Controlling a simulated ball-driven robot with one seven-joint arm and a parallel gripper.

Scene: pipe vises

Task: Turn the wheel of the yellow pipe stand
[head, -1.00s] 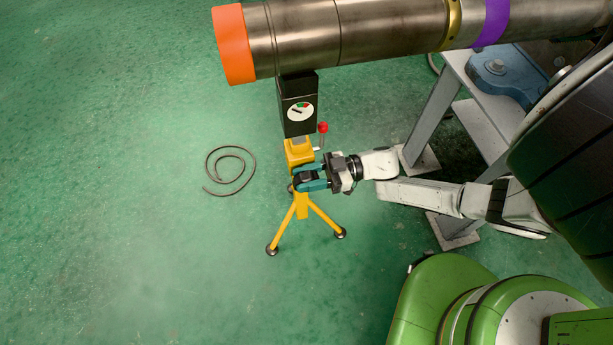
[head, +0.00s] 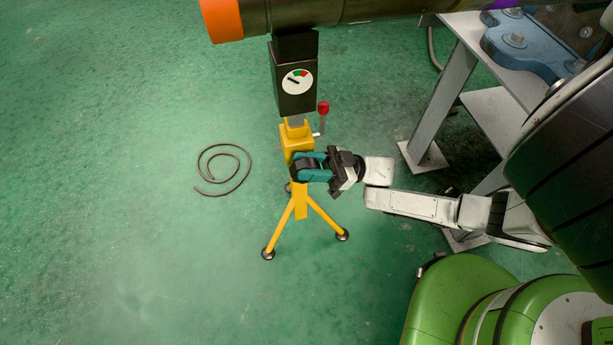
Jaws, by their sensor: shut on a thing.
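The yellow pipe stand (head: 301,200) stands upright on splayed legs with dark round feet. Its black head carries a round white dial (head: 298,82) with a black needle and red and green marks. My gripper (head: 303,168) reaches in from the right at the yellow body, below the head. Its teal fingers are shut on the wheel, which is mostly hidden behind them. A lever with a red knob (head: 323,108) sticks up at the right of the stand, apart from my gripper.
A large metal pipe with an orange end (head: 221,20) lies above the stand's head. A grey metal table (head: 456,75) with a blue vise (head: 522,40) stands at upper right. A dark coiled cable (head: 223,169) lies left. The left floor is otherwise clear.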

